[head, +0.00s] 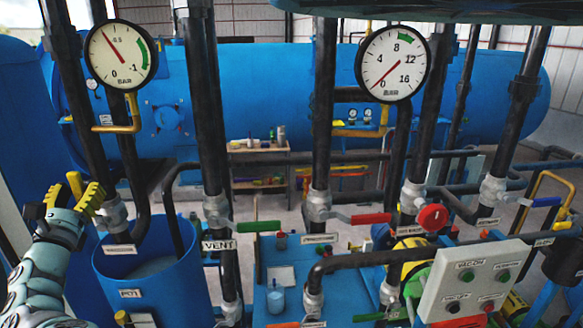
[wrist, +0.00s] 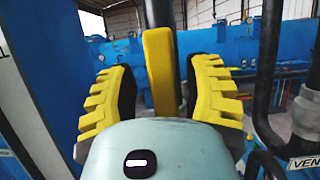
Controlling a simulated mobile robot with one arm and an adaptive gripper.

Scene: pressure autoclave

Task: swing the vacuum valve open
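The vacuum valve (head: 113,214) appears to be the grey valve body on the dark left pipe, above a label too small to read. Its yellow lever (head: 75,184) sticks out to the left of the pipe. My gripper (head: 72,199) is at this lever, with yellow toothed pads. In the wrist view the lever (wrist: 160,75) stands upright between the two pads of my gripper (wrist: 160,95). The pads are spread apart, with a gap on each side of the lever. My palm hides the lever's lower end there.
A vacuum gauge (head: 121,56) hangs above the valve, and a pressure gauge (head: 393,63) reads about 0. A blue tank (head: 150,290) stands below. The VENT valve (head: 217,208) with a green lever (head: 258,226) is to the right. A control box (head: 472,282) stands front right.

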